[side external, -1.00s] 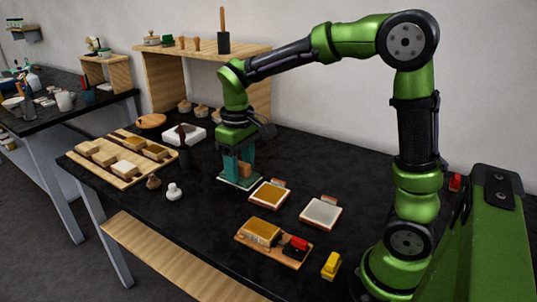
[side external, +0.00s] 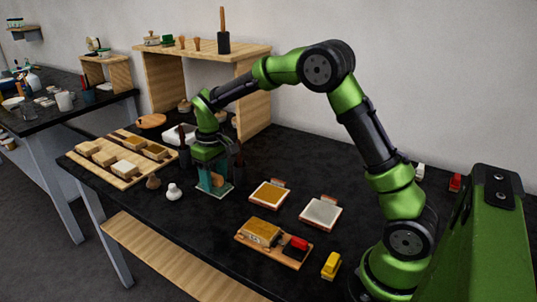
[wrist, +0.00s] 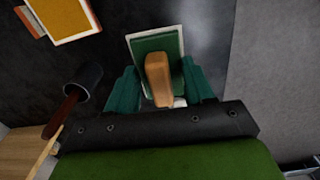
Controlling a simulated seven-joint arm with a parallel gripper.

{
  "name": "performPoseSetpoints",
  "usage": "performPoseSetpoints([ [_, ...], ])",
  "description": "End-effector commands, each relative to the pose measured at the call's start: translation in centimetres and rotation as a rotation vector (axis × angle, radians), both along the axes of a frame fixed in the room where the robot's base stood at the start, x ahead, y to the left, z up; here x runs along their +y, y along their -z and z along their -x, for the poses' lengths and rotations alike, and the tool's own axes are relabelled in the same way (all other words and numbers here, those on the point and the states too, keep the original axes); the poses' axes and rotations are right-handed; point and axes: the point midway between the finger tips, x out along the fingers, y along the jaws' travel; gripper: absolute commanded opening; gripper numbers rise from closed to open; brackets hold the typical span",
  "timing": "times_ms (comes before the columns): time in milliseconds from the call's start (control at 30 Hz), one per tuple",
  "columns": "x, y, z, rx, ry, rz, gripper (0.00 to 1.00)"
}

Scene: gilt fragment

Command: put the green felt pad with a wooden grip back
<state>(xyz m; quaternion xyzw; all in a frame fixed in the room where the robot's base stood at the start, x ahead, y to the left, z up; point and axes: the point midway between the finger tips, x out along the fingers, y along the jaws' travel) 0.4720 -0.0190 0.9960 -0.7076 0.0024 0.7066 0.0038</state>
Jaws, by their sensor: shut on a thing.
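The green felt pad (wrist: 155,44) has a pale edge around it and an upright wooden grip (wrist: 158,75). My gripper (wrist: 160,88) is shut on the wooden grip, with a teal finger on each side. In the side view the pad (side external: 213,190) hangs level under my gripper (side external: 213,177), over or close to the black table left of the orange tray. I cannot tell whether it touches the table. My fingers hide most of the grip in that view.
An orange-topped tray (side external: 270,183) and a white-topped tray (side external: 321,212) lie to the right. A white knobbed piece (side external: 174,192) and a brown one (side external: 153,182) stand to the left, near a wooden board (side external: 128,179) with several blocks.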

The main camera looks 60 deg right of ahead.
Motion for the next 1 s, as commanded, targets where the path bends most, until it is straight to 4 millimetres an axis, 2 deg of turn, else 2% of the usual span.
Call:
performPoseSetpoints([
  [133, -0.1, 0.4, -1.0, 0.002, -0.006, 0.001, 0.28],
  [400, -0.1, 5.0, -1.0, 0.002, -0.009, 0.000, 0.28],
  [533, -0.1, 6.1, -1.0, 0.001, -0.009, 0.000, 0.28],
  [733, -0.1, 8.9, -1.0, 0.002, -0.008, -0.001, 0.28],
  [1000, -0.1, 9.5, -1.0, -0.001, -0.008, 0.000, 0.28],
])
